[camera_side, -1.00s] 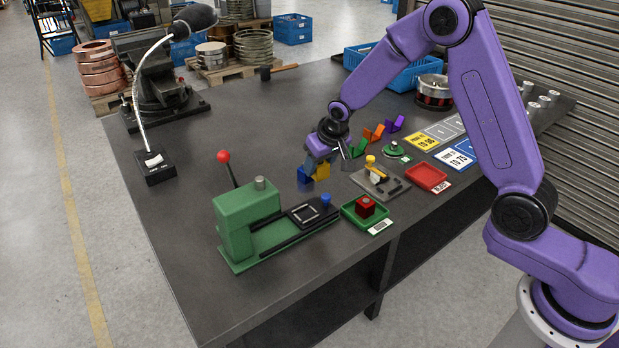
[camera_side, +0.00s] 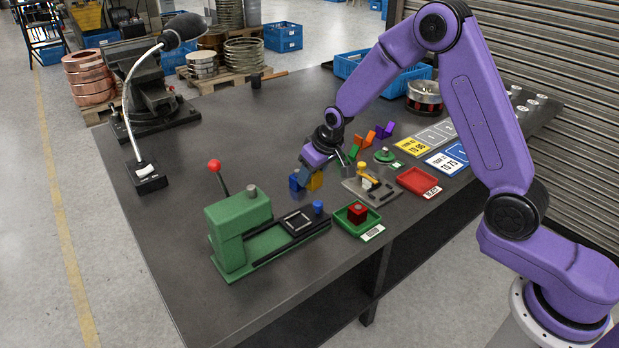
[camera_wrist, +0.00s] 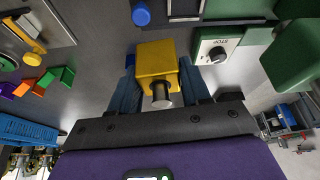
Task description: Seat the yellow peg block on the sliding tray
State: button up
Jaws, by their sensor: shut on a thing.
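The yellow peg block (camera_wrist: 157,65) is held between the two fingers of my gripper (camera_wrist: 155,85), with its grey peg pointing toward the wrist camera. In the side view the yellow block (camera_side: 315,181) shows just below my gripper (camera_side: 308,174), partly hidden. I cannot tell whether it touches the bench. The sliding tray (camera_side: 299,222), black with a pale square outline, sits on the green press, nearer the side camera than my gripper. Nothing is on the tray.
The green press (camera_side: 238,228) has a red-knobbed lever and a blue knob (camera_side: 318,207) at the tray's end. A green tray (camera_side: 343,222) holds a dark red block. A grey fixture (camera_side: 370,190) and a red tray (camera_side: 416,180) are to the right.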

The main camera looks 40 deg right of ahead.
jog(key=n, duration=0.2)
jog(key=f+n+y, duration=0.1)
jog(key=shift+s+a+n, duration=0.1)
jog(key=shift+s+n, duration=0.05)
jog(key=shift+n, duration=0.25)
jog(key=n, duration=0.1)
jog(key=n+y, duration=0.1)
jog(key=a+n+g, duration=0.1)
jog(key=shift+s+f+n+y, duration=0.1)
jog(key=shift+f+n+y, duration=0.3)
jog(key=shift+w+a+f+n+g+y, duration=0.15)
jog(key=shift+a+f+n+g, duration=0.45)
jog(key=shift+f+n, duration=0.7)
jog(key=shift+a+f+n+g+y, duration=0.25)
jog(key=shift+a+f+n+g, duration=0.5)
jog(key=shift+n, duration=0.95)
jog(key=shift+w+a+f+n+g+y, duration=0.15)
jog(key=shift+a+f+n+g, duration=0.3)
jog(key=shift+f+n, duration=0.95)
jog(key=shift+s+f, duration=0.15)
jog(key=shift+f, duration=0.4)
jog(key=o, duration=1.3)
jog(key=shift+c, duration=0.2)
